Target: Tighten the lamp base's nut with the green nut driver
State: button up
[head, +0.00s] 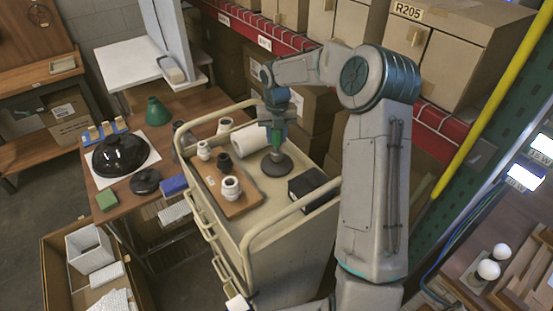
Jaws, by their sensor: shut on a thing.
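My gripper (275,114) points down over the cart's top, at its far right part. It is shut on the green nut driver (277,134), which is held upright with its lower end toward the lamp base. The lamp base (277,166) is a dark grey round disc lying on the cart's top, directly below the driver. A stem or the driver's shaft stands over its middle. The nut is too small or hidden to make out, and I cannot tell whether the driver touches it.
The cream cart (290,245) has raised rails. On it are a wooden board (244,205) with several sockets, a white roll (250,138) and a black box (308,184). A table at left holds a black dome (120,154) and green cone (157,111). Shelved boxes stand behind.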

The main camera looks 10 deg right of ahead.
jog(key=shift+f, duration=0.5)
dwell(0.9)
jog(key=shift+m, duration=1.8)
jog(key=shift+m+b, duration=0.3)
jog(key=shift+m, duration=1.4)
jog(key=m, duration=0.3)
jog(key=shift+b, duration=0.3)
